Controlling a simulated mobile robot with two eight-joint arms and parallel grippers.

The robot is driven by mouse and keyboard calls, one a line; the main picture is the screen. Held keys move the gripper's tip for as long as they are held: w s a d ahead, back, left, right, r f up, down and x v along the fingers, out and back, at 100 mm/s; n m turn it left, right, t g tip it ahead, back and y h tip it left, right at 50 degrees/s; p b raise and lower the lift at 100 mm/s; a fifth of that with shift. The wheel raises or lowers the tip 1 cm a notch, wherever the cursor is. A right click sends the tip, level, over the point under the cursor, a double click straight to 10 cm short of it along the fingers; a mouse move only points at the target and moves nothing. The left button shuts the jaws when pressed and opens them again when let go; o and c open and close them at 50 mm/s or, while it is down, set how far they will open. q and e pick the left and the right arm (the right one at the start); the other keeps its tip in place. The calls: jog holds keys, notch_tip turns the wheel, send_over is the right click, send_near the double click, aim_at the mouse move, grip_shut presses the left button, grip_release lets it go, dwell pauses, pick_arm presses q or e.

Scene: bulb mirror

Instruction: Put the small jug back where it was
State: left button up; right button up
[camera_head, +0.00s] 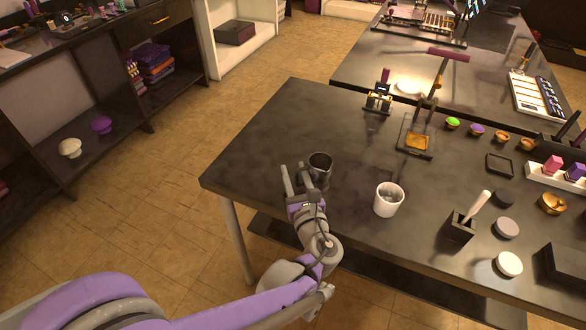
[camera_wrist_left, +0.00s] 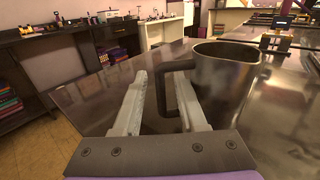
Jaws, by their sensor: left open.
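The small jug (camera_head: 320,164) is a dark, shiny metal cup standing upright on the near left part of the dark table. In the left wrist view it shows large on the right (camera_wrist_left: 228,82), with its black handle pointing left. My left gripper (camera_head: 294,170) is open, just left of the jug in the head view. In the left wrist view its two fingers (camera_wrist_left: 162,76) are apart, and the outer bar of the handle shows between them. The right finger overlaps part of the handle. I cannot tell whether a finger touches it. My right gripper is not in view.
A white cup (camera_head: 388,198) stands right of the jug. A black holder with a white pestle-like stick (camera_head: 462,222) is further right. A press-like stand (camera_head: 417,140) and a small metal device (camera_head: 379,98) stand behind. The table's left corner is clear.

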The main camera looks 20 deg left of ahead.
pick_arm(q)
jog(key=v, duration=1)
jog(key=shift+s+d+p, duration=0.2)
jog(key=shift+s+p, duration=0.15)
jog(key=shift+p, duration=0.05)
